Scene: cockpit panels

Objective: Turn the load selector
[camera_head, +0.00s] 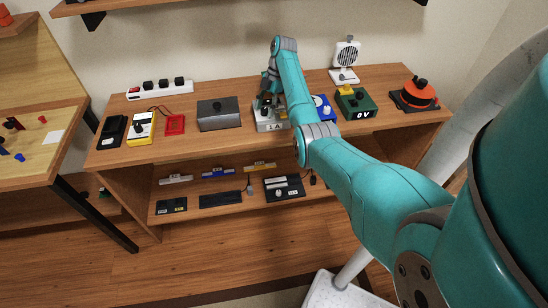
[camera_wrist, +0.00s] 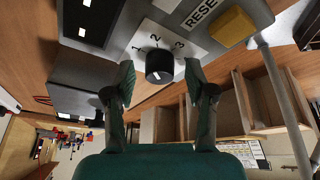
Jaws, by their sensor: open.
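The load selector is a round black knob (camera_wrist: 160,66) on a grey unit with a white plate marked 1, 2 and 3. In the wrist view the knob lies between my fingertips, with a gap on each side. My gripper (camera_wrist: 159,82) is open and holds nothing. In the head view my gripper (camera_head: 268,100) is over the grey unit (camera_head: 271,124), whose front label seems to read 1A. My arm and gripper hide much of the unit there, including the knob. I cannot tell which number the knob points to.
A yellow button (camera_wrist: 233,26) beside the word RESET sits right of the knob in the wrist view. A dark grey box (camera_head: 219,113) stands left of the unit. A blue device (camera_head: 323,107) and a green device (camera_head: 355,104) stand to its right.

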